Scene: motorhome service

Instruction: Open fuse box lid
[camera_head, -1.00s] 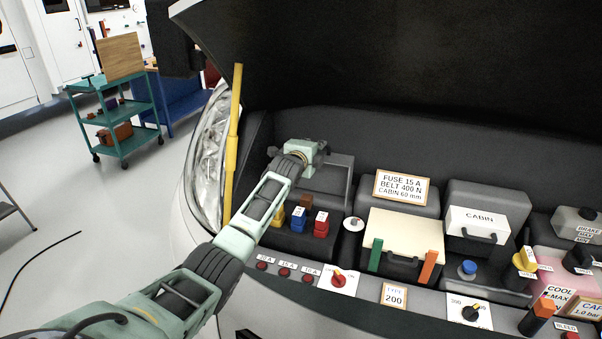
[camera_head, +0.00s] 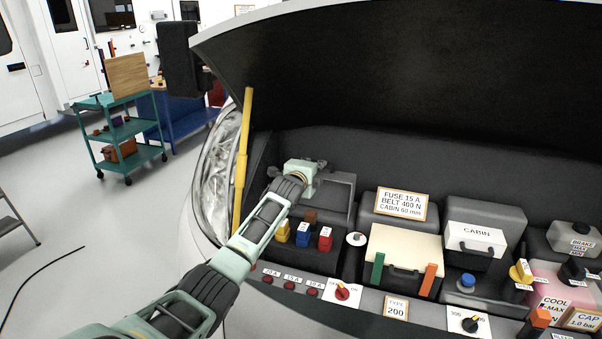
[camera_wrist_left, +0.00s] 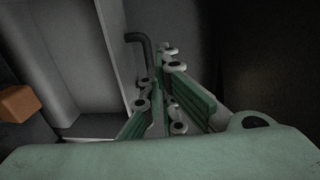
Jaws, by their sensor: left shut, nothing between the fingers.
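The fuse box is the dark compartment at the left of the engine bay, with a yellow fuse (camera_head: 283,231), a blue fuse (camera_head: 303,234), a red fuse (camera_head: 325,239) and a brown block (camera_head: 310,215) in it. Its grey lid (camera_head: 338,194) appears raised and tilted back behind the fuses. My left gripper (camera_head: 305,170) is at the lid's upper left, partly covering it. In the left wrist view the gripper (camera_wrist_left: 158,80) is shut and empty beside a grey panel and a dark bent bar (camera_wrist_left: 141,40); contact cannot be told. My right gripper is out of view.
A yellow prop rod (camera_head: 242,160) stands left of my forearm, below the raised hood (camera_head: 400,80). A cream box (camera_head: 405,245), a CABIN box (camera_head: 475,238) and red buttons along the front ledge lie to the right and front.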

